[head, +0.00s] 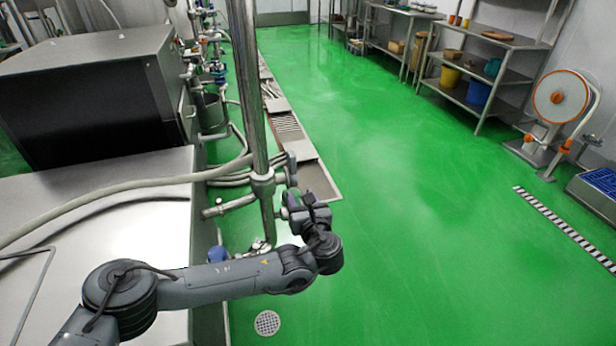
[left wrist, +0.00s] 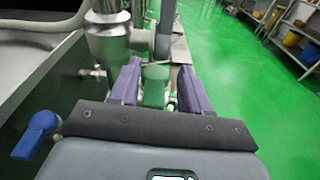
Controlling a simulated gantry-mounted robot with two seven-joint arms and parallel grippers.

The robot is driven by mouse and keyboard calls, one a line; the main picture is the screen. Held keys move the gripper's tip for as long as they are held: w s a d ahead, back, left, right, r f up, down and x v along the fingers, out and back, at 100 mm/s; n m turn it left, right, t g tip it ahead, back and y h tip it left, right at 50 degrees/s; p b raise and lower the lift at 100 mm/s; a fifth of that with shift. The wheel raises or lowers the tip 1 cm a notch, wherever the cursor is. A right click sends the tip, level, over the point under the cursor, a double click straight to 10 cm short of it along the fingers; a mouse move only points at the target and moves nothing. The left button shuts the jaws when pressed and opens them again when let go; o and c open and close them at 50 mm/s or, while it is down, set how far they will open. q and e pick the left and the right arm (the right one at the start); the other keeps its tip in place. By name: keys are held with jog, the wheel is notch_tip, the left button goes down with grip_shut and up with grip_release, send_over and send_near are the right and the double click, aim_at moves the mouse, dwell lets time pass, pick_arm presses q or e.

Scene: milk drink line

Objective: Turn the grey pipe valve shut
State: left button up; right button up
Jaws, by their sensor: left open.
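The grey steel pipe (head: 251,90) stands upright left of centre in the head view, with a thicker joint (head: 263,186) on it. The joint and fittings (left wrist: 108,42) fill the top of the left wrist view. My left gripper (left wrist: 156,86) is open, its purple fingers on either side of a green handle-like part (left wrist: 154,84). I cannot tell whether they touch it. In the head view my left gripper (head: 297,200) is beside the pipe joint, partly hidden by my wrist. A blue valve handle (left wrist: 36,134) is at lower left. My right gripper is not in view.
A pale hose (head: 120,191) runs over the steel bench (head: 100,262) to the pipe. Several thinner pipes (head: 228,181) lie behind the joint. A floor drain channel (head: 292,130) runs beyond. The green floor (head: 430,190) to the right is mostly clear, with shelves (head: 480,90) behind.

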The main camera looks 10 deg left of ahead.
pick_arm(q)
jog(key=t+b, duration=0.1)
jog(key=b, duration=0.2)
send_near(290, 152)
jog(key=f, duration=0.2)
jog(key=shift+n+y, duration=0.4)
jog(key=b+x, duration=0.1)
jog(key=x, duration=0.2)
jog(key=b+x, duration=0.1)
jog(key=x, duration=0.3)
jog(key=r+b+x, duration=0.1)
jog(key=x, duration=0.3)
jog(key=shift+w+d+b, duration=0.2)
jog(key=shift+d+b, duration=0.05)
jog(key=shift+b, duration=0.1)
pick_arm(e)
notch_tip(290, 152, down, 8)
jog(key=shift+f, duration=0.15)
pick_arm(q)
grip_shut()
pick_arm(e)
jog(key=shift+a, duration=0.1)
